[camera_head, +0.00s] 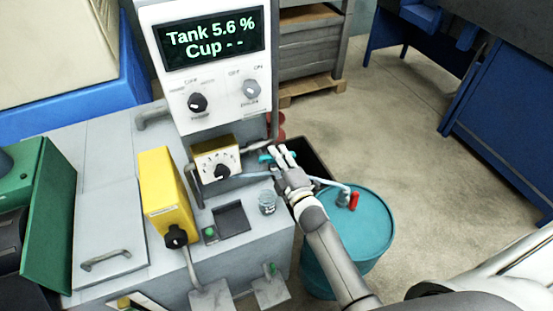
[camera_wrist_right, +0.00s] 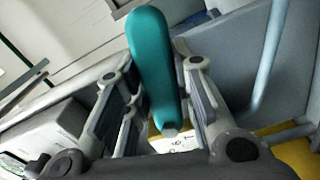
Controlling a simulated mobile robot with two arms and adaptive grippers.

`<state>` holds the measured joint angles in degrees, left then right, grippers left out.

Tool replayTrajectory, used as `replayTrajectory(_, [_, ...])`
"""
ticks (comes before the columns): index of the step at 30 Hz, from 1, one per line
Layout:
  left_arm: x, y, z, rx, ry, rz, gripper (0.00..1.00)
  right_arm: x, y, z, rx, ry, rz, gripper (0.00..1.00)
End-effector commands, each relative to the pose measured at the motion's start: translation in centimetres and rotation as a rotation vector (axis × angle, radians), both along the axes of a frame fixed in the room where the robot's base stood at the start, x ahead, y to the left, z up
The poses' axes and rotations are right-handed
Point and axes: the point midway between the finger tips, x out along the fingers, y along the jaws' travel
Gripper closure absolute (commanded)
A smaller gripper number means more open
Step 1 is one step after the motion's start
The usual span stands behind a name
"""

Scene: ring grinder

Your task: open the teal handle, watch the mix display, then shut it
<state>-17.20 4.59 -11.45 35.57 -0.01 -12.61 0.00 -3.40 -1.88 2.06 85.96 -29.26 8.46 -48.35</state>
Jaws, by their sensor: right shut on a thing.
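The teal handle (camera_head: 264,157) sits at the right side of the grey machine, partly hidden by my right gripper (camera_head: 284,154). In the right wrist view the handle (camera_wrist_right: 152,65) lies between the two fingers, and the gripper is shut on it. The mix display (camera_head: 211,38) reads "Tank 5.6 %" and "Cup - -". A small clear cup (camera_head: 267,201) stands on the machine top below the handle, left of my right wrist. My left gripper is out of view.
A teal drum (camera_head: 345,240) with a red valve (camera_head: 354,200) stands beside the machine, close to my right forearm. A yellow box (camera_head: 164,190) and a yellow dial unit (camera_head: 216,160) rise from the machine. Open floor (camera_head: 430,160) lies to the right.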

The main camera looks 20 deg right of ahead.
Motion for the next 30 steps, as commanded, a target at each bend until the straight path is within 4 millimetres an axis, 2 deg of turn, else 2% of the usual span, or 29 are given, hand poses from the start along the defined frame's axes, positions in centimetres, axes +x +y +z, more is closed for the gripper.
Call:
replayTrajectory(10, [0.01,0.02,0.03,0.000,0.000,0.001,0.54,-0.03,-0.11,0.56,-0.131,-0.003,0.000,1.00])
replayTrajectory(26, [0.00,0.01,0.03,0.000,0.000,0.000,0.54,-0.03,-0.11,0.62,-0.149,-0.004,0.000,1.00])
replayTrajectory(27, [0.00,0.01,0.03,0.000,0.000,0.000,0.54,-0.03,-0.11,0.61,-0.149,-0.004,0.000,0.71])
replayTrajectory(30, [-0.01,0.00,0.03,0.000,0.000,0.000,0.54,-0.03,-0.11,0.62,-0.148,-0.004,0.000,0.58])
